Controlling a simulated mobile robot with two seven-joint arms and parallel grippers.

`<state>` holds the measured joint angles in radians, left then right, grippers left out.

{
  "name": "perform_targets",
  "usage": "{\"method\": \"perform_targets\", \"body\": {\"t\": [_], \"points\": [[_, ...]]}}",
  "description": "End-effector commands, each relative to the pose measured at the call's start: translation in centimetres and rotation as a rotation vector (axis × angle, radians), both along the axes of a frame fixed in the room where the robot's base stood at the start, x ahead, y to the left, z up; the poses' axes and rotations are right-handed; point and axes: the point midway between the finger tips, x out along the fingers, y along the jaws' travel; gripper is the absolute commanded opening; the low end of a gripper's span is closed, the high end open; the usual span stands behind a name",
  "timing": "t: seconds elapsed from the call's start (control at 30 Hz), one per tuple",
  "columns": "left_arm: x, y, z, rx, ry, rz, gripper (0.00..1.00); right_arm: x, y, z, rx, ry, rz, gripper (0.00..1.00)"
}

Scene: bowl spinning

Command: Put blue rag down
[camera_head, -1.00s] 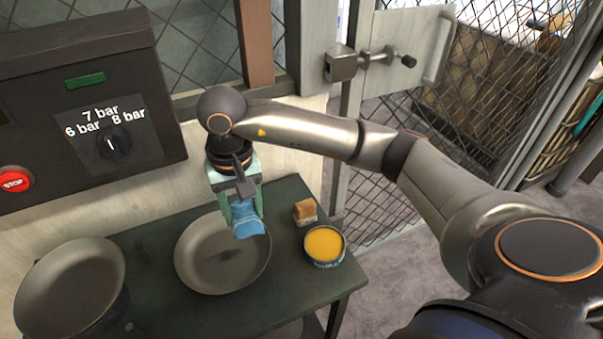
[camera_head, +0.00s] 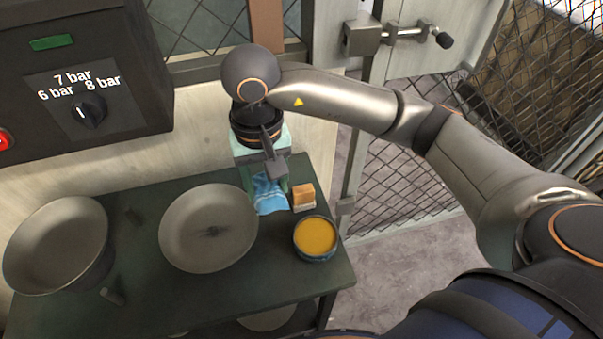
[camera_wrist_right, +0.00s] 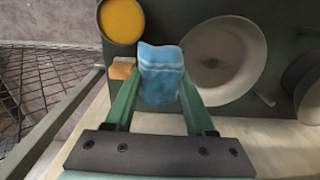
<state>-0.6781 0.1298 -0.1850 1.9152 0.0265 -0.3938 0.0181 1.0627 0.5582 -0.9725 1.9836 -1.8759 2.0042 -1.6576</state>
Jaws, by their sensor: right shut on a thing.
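The blue rag (camera_head: 268,193) is at the back right of the dark table, between the grey bowl and the sponge. My right gripper (camera_head: 266,185) is shut on it from above. In the right wrist view the rag (camera_wrist_right: 160,75) sits between the green fingers of my right gripper (camera_wrist_right: 158,92). The rag appears to be at table height, but whether it touches the top is hard to tell. My left gripper is not in view.
A grey bowl (camera_head: 208,228) lies left of the rag, and a second bowl (camera_head: 57,245) stands farther left. A brown and white sponge (camera_head: 303,197) and a tin with yellow contents (camera_head: 315,238) are at the right. The table (camera_head: 250,290) is clear in front.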

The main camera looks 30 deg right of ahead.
Motion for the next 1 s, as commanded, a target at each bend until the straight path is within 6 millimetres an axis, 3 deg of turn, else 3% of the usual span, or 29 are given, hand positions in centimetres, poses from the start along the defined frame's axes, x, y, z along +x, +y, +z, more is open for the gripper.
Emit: {"method": "perform_targets", "body": {"t": [0.17, 0.47, 0.6, 0.73, 1.0], "points": [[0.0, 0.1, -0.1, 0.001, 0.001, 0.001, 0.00, 0.7, -0.8, -0.6, 0.001, 0.002, -0.001, 0.11], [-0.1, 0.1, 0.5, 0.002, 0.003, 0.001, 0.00, 5.6, -6.0, -3.6, -0.002, 0.005, -0.005, 0.11], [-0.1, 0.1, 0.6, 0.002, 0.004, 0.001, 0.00, 7.3, -7.8, -6.3, -0.002, 0.006, -0.002, 0.11], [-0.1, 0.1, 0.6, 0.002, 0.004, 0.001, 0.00, 8.5, -8.9, -8.2, -0.001, 0.002, -0.001, 0.11], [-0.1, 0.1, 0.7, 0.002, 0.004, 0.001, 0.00, 9.6, -10.0, -10.3, 0.000, 0.003, 0.003, 0.11]]}}
